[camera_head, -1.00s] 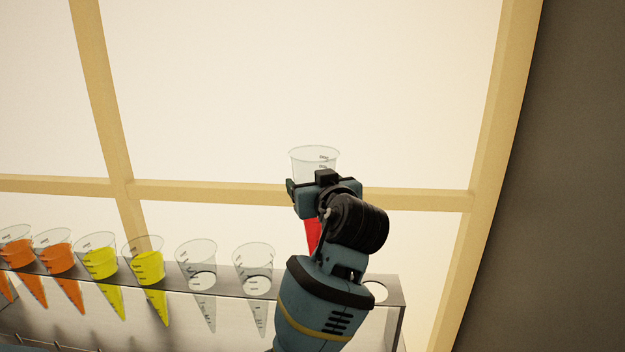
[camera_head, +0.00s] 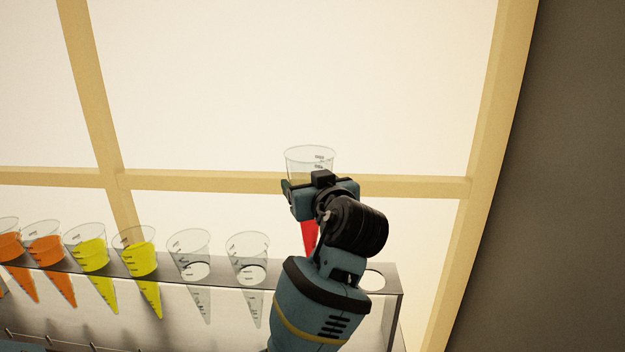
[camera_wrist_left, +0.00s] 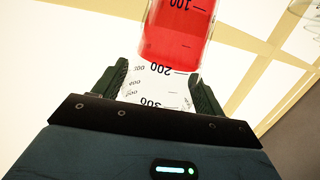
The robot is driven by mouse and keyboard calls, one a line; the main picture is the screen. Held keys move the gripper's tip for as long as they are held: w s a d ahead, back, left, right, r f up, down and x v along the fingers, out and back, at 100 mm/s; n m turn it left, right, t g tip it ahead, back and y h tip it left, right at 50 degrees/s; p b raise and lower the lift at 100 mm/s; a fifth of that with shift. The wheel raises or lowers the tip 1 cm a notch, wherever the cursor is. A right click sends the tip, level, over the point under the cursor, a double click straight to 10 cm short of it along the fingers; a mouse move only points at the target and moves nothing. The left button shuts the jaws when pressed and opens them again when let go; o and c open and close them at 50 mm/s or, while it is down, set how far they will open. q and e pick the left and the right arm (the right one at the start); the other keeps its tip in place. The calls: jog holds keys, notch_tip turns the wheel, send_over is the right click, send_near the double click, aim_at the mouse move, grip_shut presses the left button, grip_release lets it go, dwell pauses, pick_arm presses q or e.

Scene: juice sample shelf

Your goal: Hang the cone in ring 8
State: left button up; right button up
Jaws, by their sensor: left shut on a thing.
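The cone in hand is clear with dark marks (camera_head: 309,160) and red liquid in its narrow lower part (camera_head: 309,236). My left gripper (camera_head: 306,190) is shut around its upper part and holds it nearly upright, above the rack. The cone also shows between the jaws in the left wrist view (camera_wrist_left: 178,35). The metal rack (camera_head: 391,300) holds a row of cones. An empty ring (camera_head: 373,280) is open at its right end. My arm hides the rack just left of that ring. No ring numbers are readable. My right gripper is out of view.
Two clear cones (camera_head: 247,252) (camera_head: 188,250) hang left of my arm. Further left hang yellow cones (camera_head: 140,262) (camera_head: 92,258) and orange cones (camera_head: 46,250) (camera_head: 10,246). A bright window with tan bars (camera_head: 290,184) stands behind, and a dark wall is at right.

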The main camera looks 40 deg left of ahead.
pick_arm(q)
jog(key=shift+f, duration=0.7)
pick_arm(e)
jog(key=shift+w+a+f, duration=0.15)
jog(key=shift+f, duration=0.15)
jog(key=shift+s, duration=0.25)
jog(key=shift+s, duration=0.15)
